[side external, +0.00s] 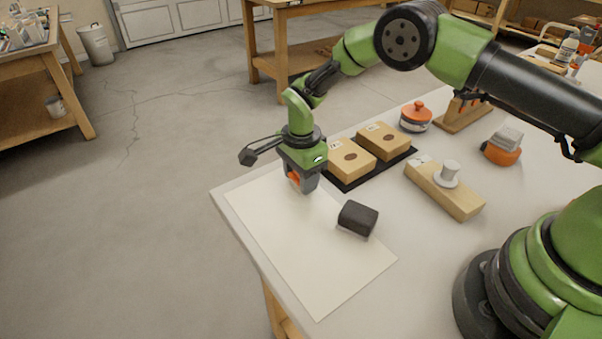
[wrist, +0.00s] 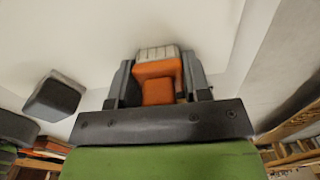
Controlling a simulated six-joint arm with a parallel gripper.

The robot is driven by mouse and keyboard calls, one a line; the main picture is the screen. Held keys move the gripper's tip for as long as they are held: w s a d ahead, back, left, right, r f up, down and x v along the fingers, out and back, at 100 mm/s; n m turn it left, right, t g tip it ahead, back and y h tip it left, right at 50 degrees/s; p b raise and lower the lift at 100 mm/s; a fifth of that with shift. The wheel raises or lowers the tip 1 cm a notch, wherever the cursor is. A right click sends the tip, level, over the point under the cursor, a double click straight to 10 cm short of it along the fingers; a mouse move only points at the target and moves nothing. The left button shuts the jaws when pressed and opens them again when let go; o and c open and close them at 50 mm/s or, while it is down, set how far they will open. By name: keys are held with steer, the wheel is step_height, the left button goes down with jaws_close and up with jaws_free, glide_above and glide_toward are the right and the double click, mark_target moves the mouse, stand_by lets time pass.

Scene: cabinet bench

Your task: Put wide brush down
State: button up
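The wide brush (wrist: 158,72), an orange block with a pale ridged end, sits between the two grey fingers of my gripper (wrist: 158,82). The fingers press on its sides, so the gripper is shut on it. In the side view my gripper (side external: 303,181) points down over the far end of the white sheet (side external: 300,250), and only a bit of the orange brush (side external: 293,177) shows. The brush is low over the sheet; I cannot tell whether it touches it. The brush's underside is hidden.
A dark block (side external: 358,218) lies on the sheet's right side. Two wooden blocks (side external: 383,141) sit on a black mat behind. A wooden bar with a grey knob (side external: 445,190), an orange-lidded pot (side external: 416,117) and an orange-and-grey item (side external: 502,147) stand right. The sheet's near part is clear.

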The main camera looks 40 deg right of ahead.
steer(key=o, duration=0.4)
steer(key=shift+o, duration=0.2)
steer(key=shift+r, duration=0.15)
step_height(320, 180, up, 13)
steer(key=shift+f, duration=0.15)
steer(key=s+d+r+n+t+y, duration=0.1)
steer(key=s+d+r+n+t, duration=0.15)
steer(key=s+r, duration=0.4)
steer(key=s+d+r+n+t, duration=0.15)
steer(key=s+r+n, duration=0.25)
steer(key=r, duration=0.6)
steer(key=s+d+r+n+t+y, duration=0.1)
steer(key=s+n, duration=0.6)
steer(key=s, duration=0.8)
steer(key=shift+d+r+t, duration=0.2)
steer(key=shift+d+t, duration=0.45)
steer(key=shift+t, duration=0.45)
